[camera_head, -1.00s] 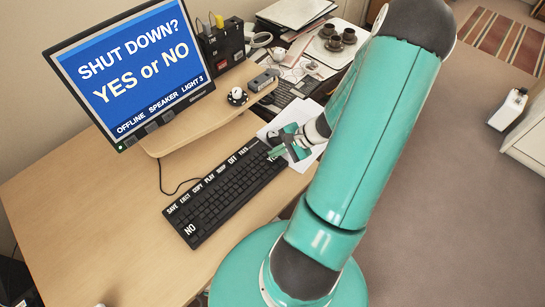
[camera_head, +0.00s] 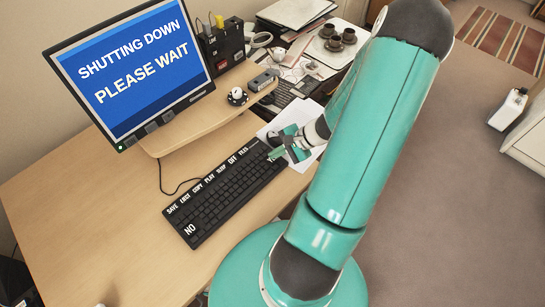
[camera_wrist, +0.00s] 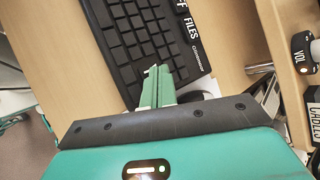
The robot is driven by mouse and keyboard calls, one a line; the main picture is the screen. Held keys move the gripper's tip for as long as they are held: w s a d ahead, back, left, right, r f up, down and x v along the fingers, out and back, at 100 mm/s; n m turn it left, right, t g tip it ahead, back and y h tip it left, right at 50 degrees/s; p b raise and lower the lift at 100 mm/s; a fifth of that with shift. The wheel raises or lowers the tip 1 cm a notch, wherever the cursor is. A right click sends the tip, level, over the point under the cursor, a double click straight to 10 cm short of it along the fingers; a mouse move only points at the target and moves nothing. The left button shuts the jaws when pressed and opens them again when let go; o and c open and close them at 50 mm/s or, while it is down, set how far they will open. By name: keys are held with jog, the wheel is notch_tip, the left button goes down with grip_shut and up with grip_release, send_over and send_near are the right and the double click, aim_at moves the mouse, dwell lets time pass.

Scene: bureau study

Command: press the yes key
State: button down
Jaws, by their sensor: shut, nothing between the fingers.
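The black keyboard (camera_head: 222,205) lies on the wooden desk, with a large NO key (camera_head: 190,229) at its near left corner. The yes key's place is at the far right end, where my gripper (camera_head: 274,156) covers it. In the wrist view my gripper (camera_wrist: 158,75) is shut and empty, its green fingertips over the end of the keyboard (camera_wrist: 140,40). I cannot tell from these views whether the tips still touch the key. The monitor (camera_head: 135,70) reads "SHUTTING DOWN PLEASE WAIT".
A raised wooden shelf (camera_head: 205,120) behind the keyboard holds small devices. A black box with plugs (camera_head: 222,47) stands beside the monitor. A tray with dark cups (camera_head: 333,42) is at the back. The desk (camera_head: 85,205) left of the keyboard is clear.

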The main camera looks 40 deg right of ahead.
dwell(0.4)
jog(key=shift+r, duration=0.8)
jog(key=shift+r, duration=2.55)
jog(key=s+a+r+n+h, duration=0.2)
jog(key=a+r+n+h, duration=0.1)
jog(key=a+r+n, duration=0.6)
jog(key=s+a+r+n+g+h, duration=0.1)
jog(key=s+a+r+n+h, duration=0.1)
jog(key=a+r+n, duration=0.7)
jog(key=a+r+h, duration=0.1)
jog(key=a+r, duration=0.4)
jog(key=r, duration=0.3)
jog(key=shift+a+r, duration=0.3)
jog(key=shift+a, duration=0.1)
